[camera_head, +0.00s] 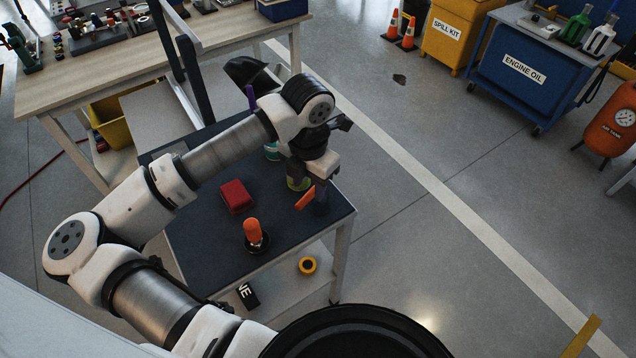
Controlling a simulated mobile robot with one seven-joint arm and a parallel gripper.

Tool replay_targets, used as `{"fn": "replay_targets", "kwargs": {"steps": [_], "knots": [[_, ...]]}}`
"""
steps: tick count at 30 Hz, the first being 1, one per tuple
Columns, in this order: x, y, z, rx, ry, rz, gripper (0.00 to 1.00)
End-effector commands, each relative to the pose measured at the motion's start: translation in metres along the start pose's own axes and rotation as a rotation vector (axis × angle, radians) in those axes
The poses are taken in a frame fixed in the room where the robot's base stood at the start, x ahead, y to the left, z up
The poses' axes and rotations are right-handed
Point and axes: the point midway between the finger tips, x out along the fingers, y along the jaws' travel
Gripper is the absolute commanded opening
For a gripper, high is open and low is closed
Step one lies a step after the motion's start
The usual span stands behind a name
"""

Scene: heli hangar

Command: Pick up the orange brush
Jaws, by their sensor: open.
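My gripper (320,204) points down over the right side of a dark-topped cart (205,257). Its jaws are open. A flat orange piece (305,198) shows right beside the fingers; the fingers hide part of it, and I cannot tell whether they touch it. Nearer the cart's front edge, an orange handle stands upright on a round black base (254,234), apart from the gripper. Either orange thing may be the brush; the bristles cannot be made out.
A red box (236,196) lies left of the gripper. An orange tape roll (307,265) lies on the lower shelf. A wooden workbench (130,62) stands behind left.

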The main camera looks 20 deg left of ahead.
Motion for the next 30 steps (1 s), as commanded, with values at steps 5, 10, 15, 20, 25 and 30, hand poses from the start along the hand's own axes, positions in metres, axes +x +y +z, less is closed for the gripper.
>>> {"fn": "replay_targets", "kwargs": {"steps": [5,10,15,20,25,30], "knots": [[0.022,0.002,-0.003,-0.001,-0.001,-0.006,0.42],[0.038,0.002,-0.003,-0.001,-0.002,-0.003,0.42],[0.040,0.002,-0.003,0.000,-0.003,-0.001,0.42],[0.040,0.002,-0.003,0.000,-0.002,-0.001,0.28],[0.040,0.002,-0.003,0.000,-0.002,-0.001,0.05],[0.040,0.002,-0.003,0.000,-0.002,-0.001,0.00]]}}
